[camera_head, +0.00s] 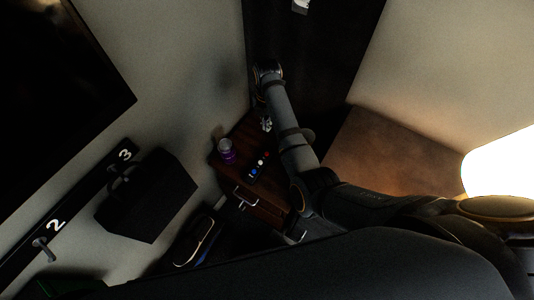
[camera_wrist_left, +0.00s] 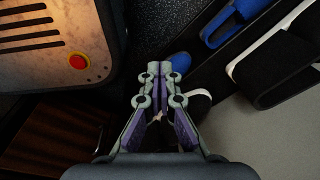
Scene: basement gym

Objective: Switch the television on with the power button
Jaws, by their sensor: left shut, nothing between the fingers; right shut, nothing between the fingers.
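The television (camera_head: 50,95) hangs on the wall at the upper left of the head view; its visible screen is dark. A black remote (camera_head: 260,166) with red, white and blue buttons lies on the small wooden cabinet (camera_head: 223,160); I cannot tell which button is power. My right gripper (camera_head: 266,124) is shut and empty at the far side of the cabinet, beyond the remote and apart from it; it shows small and dark. My left gripper (camera_wrist_left: 158,70) is shut and empty in the left wrist view, with neither television nor remote in that view.
A purple jar (camera_head: 227,152) stands beside the remote. A black bag (camera_head: 148,195) hangs from a numbered wall rack (camera_head: 82,199). In the left wrist view, a worn panel with slots and a red button (camera_wrist_left: 78,62) is at left, and a blue-and-black object (camera_wrist_left: 225,25) at right.

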